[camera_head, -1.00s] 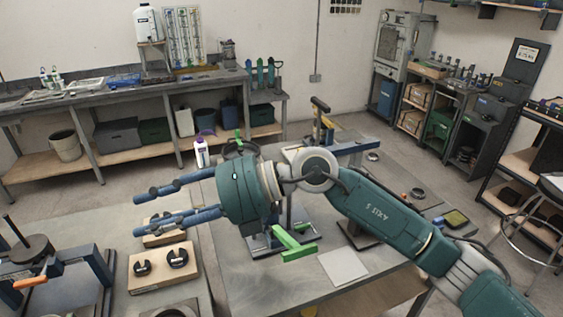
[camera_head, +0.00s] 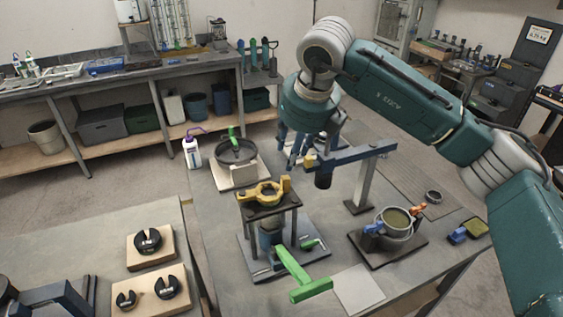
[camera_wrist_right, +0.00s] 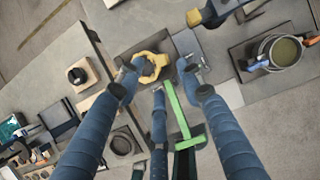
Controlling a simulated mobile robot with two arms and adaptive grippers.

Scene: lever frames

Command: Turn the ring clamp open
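A yellow ring-shaped clamp with lugs (camera_head: 247,196) sits on a small dark stand in the middle of the table. It also shows in the right wrist view (camera_wrist_right: 161,62). A green T-shaped handle (camera_head: 297,272) extends low from the stand's foot; it also shows in the right wrist view (camera_wrist_right: 178,112). My right gripper (camera_head: 300,158) hangs fingers down, behind and above the yellow ring. In the right wrist view (camera_wrist_right: 158,84) its blue fingers are spread, with nothing between them. The left gripper is out of view.
A grey pot (camera_head: 396,237) with a blue block and an orange lever stands on a dark plate at right. A blue beam on a post (camera_head: 350,158) stands close to my right gripper. A black pan (camera_head: 234,152) sits behind. A pale sheet (camera_head: 358,289) lies in front.

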